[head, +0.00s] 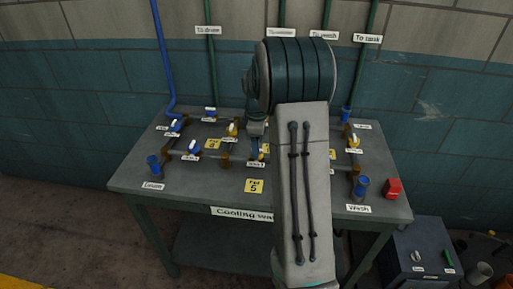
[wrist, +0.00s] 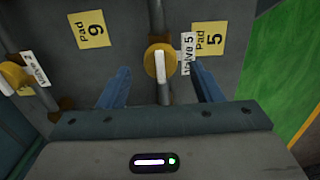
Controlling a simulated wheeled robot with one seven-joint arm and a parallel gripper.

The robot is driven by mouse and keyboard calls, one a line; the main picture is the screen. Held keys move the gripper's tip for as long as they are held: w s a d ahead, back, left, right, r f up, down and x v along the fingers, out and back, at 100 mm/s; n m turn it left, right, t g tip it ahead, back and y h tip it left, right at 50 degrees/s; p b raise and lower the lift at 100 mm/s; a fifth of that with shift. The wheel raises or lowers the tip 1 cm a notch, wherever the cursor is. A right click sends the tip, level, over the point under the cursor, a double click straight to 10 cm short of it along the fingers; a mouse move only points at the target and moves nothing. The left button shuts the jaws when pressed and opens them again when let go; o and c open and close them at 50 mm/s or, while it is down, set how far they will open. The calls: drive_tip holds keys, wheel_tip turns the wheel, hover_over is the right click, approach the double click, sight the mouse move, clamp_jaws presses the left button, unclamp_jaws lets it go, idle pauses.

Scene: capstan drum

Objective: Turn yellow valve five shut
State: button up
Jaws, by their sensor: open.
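Valve five is a round yellow knob (wrist: 154,62) with a white bar handle, seen in the wrist view next to its "Valve 5" label (wrist: 187,54). The bar runs up and down the picture, roughly in line with the pipe (wrist: 157,15) under it. My gripper (wrist: 160,69) is open, with one blue finger on each side of the knob and a gap on both sides. The fingers do not appear to touch it. In the head view my arm hides most of this area; the label (head: 256,164) shows just left of the arm.
The yellow Pad 5 sign (wrist: 211,33) lies right of the valve, another pad sign (wrist: 89,29) upper left. The Valve 2 knob (wrist: 14,76) is left of my gripper. Other pipes and valves cover the bench (head: 210,185). A red block (head: 393,188) sits at the right edge.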

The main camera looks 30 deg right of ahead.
drive_tip(key=shift+f, duration=1.15)
drive_tip(key=c, duration=1)
